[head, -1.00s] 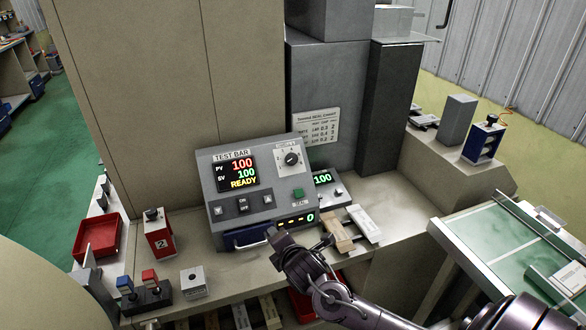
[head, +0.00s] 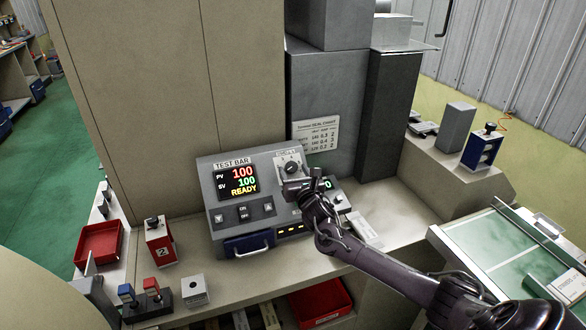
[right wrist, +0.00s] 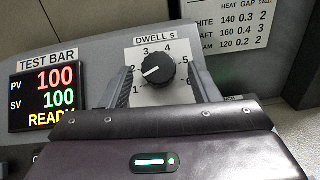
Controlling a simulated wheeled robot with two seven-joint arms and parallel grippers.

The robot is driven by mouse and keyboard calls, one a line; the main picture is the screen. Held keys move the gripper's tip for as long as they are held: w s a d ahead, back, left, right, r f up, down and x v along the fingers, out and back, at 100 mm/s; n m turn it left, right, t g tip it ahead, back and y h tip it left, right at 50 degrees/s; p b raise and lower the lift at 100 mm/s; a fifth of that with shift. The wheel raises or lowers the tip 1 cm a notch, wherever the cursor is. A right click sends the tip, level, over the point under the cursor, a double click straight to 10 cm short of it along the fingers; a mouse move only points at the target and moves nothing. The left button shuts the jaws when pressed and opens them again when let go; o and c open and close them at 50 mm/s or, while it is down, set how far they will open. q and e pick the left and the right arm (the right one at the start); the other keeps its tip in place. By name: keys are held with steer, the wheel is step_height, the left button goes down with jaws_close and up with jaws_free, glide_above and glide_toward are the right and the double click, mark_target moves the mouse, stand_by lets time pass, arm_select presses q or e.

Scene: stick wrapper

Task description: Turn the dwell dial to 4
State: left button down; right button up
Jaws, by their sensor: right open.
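The dwell dial is a black round knob (right wrist: 153,71) on a white plate marked DWELL s, with numbers 1 to 6 around it. In the head view the dial (head: 291,168) is on the upper right of the grey test bar panel. My right gripper (head: 300,186) is just in front of the panel below the dial. In the right wrist view its open fingers (right wrist: 162,88) stand on either side of the knob, with gaps to it. My left gripper is not in view.
The display (head: 238,182) reads 100, 100 and READY. Buttons and a blue-fronted drawer (head: 249,244) are lower on the panel. A seal chart (head: 315,134) hangs behind. A red tray (head: 99,243) and small blocks stand to the left; a green-topped table (head: 500,262) is at the right.

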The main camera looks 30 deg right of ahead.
steer(key=shift+w+d, duration=0.1)
steer(key=shift+w, duration=0.5)
steer(key=c, duration=1)
